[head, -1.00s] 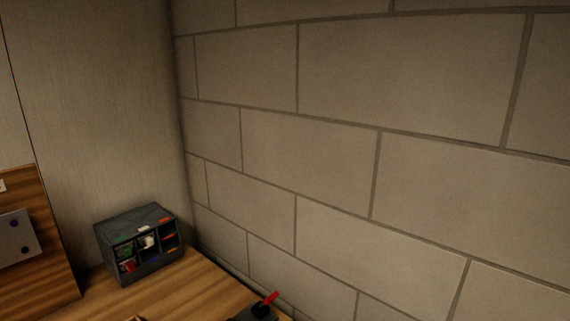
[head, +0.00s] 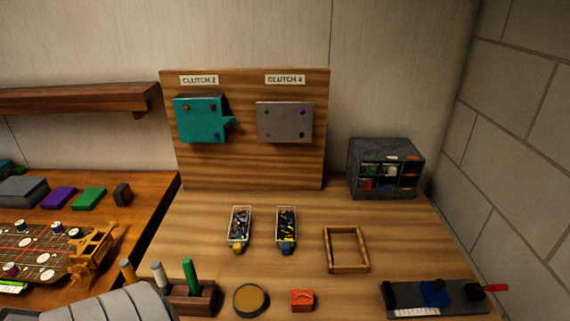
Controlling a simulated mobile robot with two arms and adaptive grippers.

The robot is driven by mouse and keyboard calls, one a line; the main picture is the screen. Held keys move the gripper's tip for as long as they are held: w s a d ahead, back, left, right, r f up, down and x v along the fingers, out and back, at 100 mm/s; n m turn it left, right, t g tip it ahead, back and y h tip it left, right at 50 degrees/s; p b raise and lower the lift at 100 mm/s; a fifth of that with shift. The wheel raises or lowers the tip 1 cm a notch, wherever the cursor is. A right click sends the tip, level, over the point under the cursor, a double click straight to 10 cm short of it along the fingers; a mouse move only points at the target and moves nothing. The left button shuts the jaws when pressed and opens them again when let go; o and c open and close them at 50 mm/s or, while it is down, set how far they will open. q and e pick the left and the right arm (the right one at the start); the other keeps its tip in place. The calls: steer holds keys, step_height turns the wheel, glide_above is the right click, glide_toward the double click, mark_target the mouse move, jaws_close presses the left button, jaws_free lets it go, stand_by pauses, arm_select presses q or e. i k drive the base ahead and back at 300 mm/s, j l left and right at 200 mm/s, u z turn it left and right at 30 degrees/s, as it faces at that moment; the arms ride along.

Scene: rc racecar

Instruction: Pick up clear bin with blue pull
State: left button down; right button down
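Two small clear bins with dark mixed contents stand side by side on the wooden table. The right one, the clear bin with blue pull (head: 286,228), has its blue tab at the near end. The left one, a clear bin with a yellow pull (head: 240,227), has its tab at the near end too. A grey part at the bottom left appears to be my own arm. Neither gripper's fingers show in the head view.
A wooden frame (head: 328,251) lies right of the bins. A grey drawer cabinet (head: 383,148) stands at the back right. A pen holder (head: 204,300), round tin (head: 251,300), orange block (head: 302,300) and dark tool tray (head: 408,298) line the front. A board (head: 250,165) stands behind.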

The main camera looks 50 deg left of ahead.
mark_target(286, 238)
steer(key=u, duration=1.5)
